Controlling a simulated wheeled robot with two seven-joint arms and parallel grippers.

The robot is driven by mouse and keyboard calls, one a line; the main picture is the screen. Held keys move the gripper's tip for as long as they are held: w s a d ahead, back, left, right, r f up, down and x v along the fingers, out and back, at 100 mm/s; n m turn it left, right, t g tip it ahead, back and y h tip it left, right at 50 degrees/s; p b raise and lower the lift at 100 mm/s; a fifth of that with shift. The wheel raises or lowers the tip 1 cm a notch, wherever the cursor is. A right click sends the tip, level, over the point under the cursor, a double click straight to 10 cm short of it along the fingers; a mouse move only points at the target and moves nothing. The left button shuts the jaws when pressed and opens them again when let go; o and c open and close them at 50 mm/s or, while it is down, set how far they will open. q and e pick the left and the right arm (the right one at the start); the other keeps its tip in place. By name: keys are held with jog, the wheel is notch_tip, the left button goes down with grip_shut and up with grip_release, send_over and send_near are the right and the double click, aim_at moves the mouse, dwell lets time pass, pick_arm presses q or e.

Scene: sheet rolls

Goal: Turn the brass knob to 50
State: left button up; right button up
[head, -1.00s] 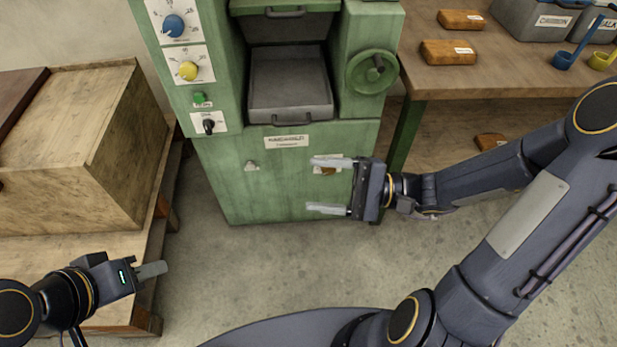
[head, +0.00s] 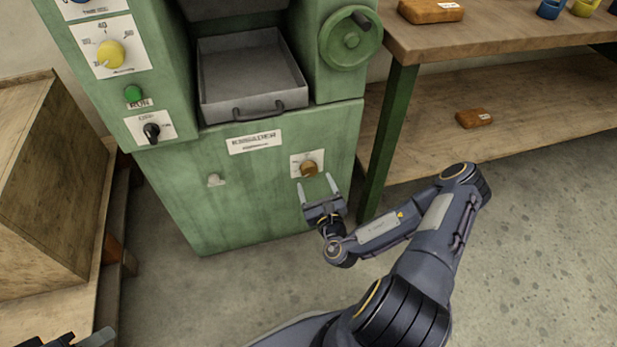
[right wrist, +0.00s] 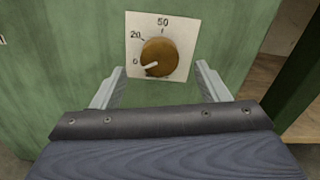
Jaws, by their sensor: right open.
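The brass knob (head: 309,169) sits on a white dial plate (head: 297,160) low on the green machine's front. In the right wrist view the knob (right wrist: 159,58) has a pale pointer aimed at lower left, near the 0 mark. The plate (right wrist: 186,30) shows 0 at left, 20 at upper left and 50 at the top. My right gripper (head: 316,187) is open and empty, just below and in front of the knob, not touching it. Its fingers stand left and right of the knob in the wrist view (right wrist: 159,88). My left gripper (head: 95,338) shows only partly at the bottom left edge.
The green machine (head: 230,205) also carries a yellow knob (head: 110,54), a green button (head: 133,93), a black switch (head: 151,131), a handwheel (head: 350,38) and a grey tray (head: 252,75). A workbench (head: 500,40) stands right, a wooden cabinet (head: 50,190) left.

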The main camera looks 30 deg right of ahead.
aim_at(310, 172)
jog(key=b+x, duration=0.1)
jog(key=x, duration=0.2)
jog(key=shift+w+d+f, duration=0.1)
jog(key=shift+w, duration=0.7)
jog(key=shift+c, duration=0.5)
